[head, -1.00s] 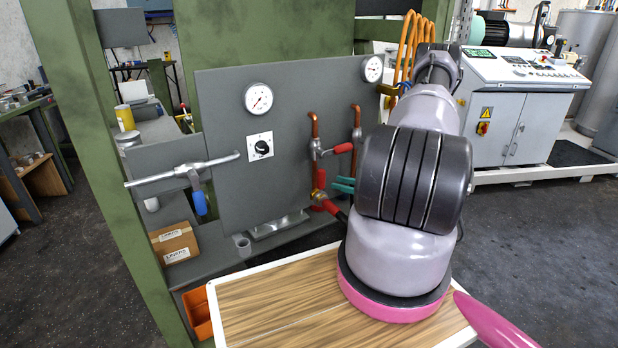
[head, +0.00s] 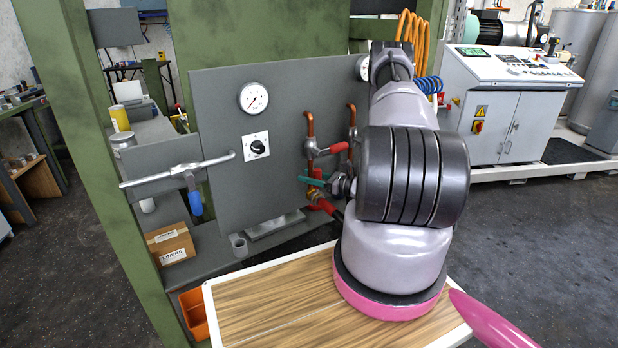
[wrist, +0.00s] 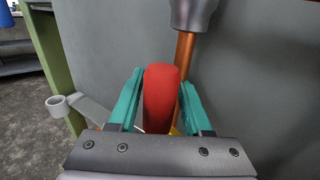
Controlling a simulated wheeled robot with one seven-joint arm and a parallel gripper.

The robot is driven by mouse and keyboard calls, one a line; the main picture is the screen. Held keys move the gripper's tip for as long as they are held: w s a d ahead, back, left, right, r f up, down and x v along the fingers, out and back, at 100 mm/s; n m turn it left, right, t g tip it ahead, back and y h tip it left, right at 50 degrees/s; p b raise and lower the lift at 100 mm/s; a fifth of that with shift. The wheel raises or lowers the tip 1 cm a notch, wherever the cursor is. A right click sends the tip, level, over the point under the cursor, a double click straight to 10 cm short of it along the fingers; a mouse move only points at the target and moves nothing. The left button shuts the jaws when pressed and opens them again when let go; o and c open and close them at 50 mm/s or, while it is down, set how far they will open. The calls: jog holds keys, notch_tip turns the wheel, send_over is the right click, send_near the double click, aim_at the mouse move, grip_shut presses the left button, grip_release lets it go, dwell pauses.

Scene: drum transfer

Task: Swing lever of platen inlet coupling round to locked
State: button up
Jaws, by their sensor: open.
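The coupling's lever shows as a thick red sleeve (wrist: 160,95) in the wrist view, standing up between the two teal fingers of my gripper (wrist: 160,105). My gripper is open around it, with a finger on each side; the right finger is very near the sleeve. In the head view the red lever (head: 316,173) is mostly hidden behind a teal finger of my gripper (head: 320,181). The brass coupling (head: 312,192) lies just below, at the bottom of a copper pipe, with a red hose end (head: 327,207) running down and right. I cannot tell whether the fingers touch the sleeve.
A grey panel (head: 222,165) stands close behind, with a gauge (head: 254,97) and a black knob (head: 258,148). A second red valve handle (head: 339,148) sits just above my gripper. A blue-handled bar (head: 195,203) is at the left. A wooden-topped table (head: 270,305) lies in front.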

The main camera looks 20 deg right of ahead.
grip_shut()
dwell(1.4)
